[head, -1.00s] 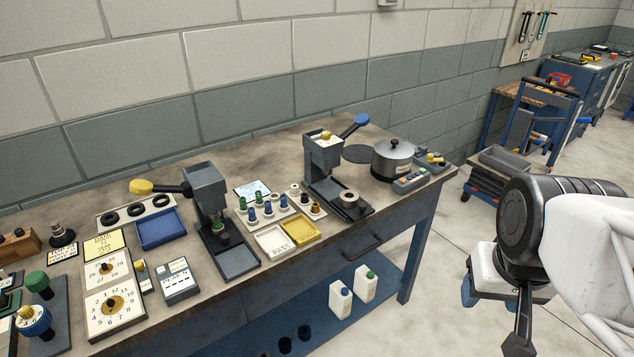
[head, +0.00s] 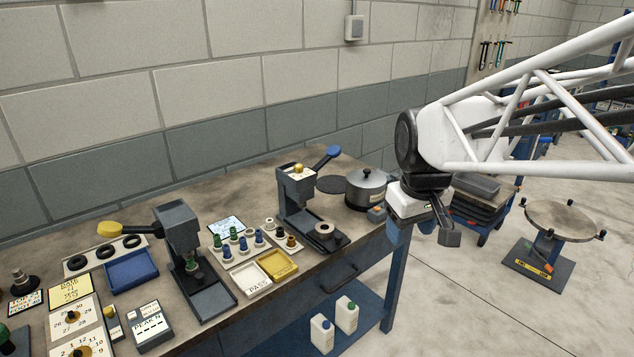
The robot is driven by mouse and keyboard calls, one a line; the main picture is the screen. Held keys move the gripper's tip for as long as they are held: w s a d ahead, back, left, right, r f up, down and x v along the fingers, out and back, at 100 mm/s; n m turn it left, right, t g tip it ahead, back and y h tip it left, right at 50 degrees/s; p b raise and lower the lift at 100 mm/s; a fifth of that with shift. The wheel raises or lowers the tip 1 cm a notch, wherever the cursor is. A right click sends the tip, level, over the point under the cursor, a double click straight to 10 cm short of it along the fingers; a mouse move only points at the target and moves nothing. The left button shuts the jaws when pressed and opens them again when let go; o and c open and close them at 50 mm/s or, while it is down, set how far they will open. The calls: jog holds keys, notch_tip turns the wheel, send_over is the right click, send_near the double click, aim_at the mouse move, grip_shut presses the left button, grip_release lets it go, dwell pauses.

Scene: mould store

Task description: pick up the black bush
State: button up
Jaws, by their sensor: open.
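A rack of small bushes (head: 255,250) stands on the bench between the two hand presses. It holds green, blue and dark or brass-coloured pieces. A dark bush with a brownish tint (head: 291,242) stands at its right end, with other small pale and dark pieces just behind. At this size I cannot tell for certain which is the black bush.
A press with a blue-knobbed lever (head: 300,195) stands right behind the rack; another press (head: 178,240) stands left. Yellow (head: 278,265) and white (head: 249,279) trays sit in front.

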jog(key=w+a+f+n+g, duration=0.1)
jog(key=w+a+f+n, duration=0.25)
jog(key=w+a, duration=0.75)
jog(key=w+a+f+n, duration=0.3)
jog(key=w+a+n, duration=0.2)
jog(key=w+a, duration=0.6)
jog(key=w+a+f+n, duration=0.3)
jog(key=w+a+f, duration=0.4)
jog(key=w+a, duration=0.1)
jog(key=shift+w+a+f+g, duration=0.2)
jog(key=shift+w+a+g, duration=0.15)
jog(key=shift+w+g, duration=0.05)
jog(key=shift+f, duration=0.15)
send_over(280, 228)
jog(key=shift+f, duration=3.25)
jog(key=shift+f, duration=0.1)
jog(key=shift+s+f, duration=0.1)
jog(key=shift+f, duration=2.4)
